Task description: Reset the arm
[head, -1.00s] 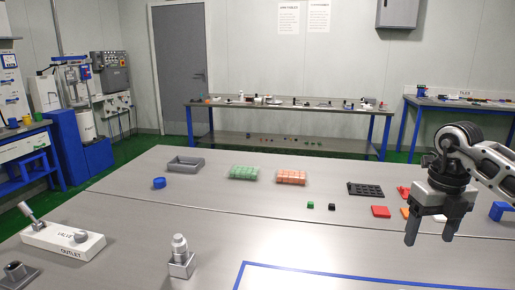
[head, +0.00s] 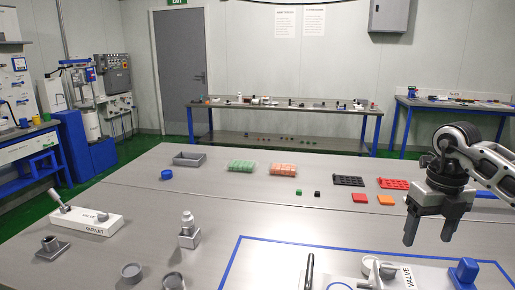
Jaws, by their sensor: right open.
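My right gripper (head: 430,238) is at the right of the head view, pointing down over the grey table with its two fingers apart and nothing between them. My right arm comes in from the right edge. Below it, inside a blue outlined area, lies a white block marked VALVE (head: 407,277), partly cut off by the bottom edge. My left gripper is out of view.
A second white valve block (head: 88,224) with a lever stands at the left. A grey tray (head: 189,159), green cubes (head: 249,167) and orange cubes (head: 284,170) sit farther back. A blue block (head: 464,272) and a black upright bar (head: 310,268) stand near the front.

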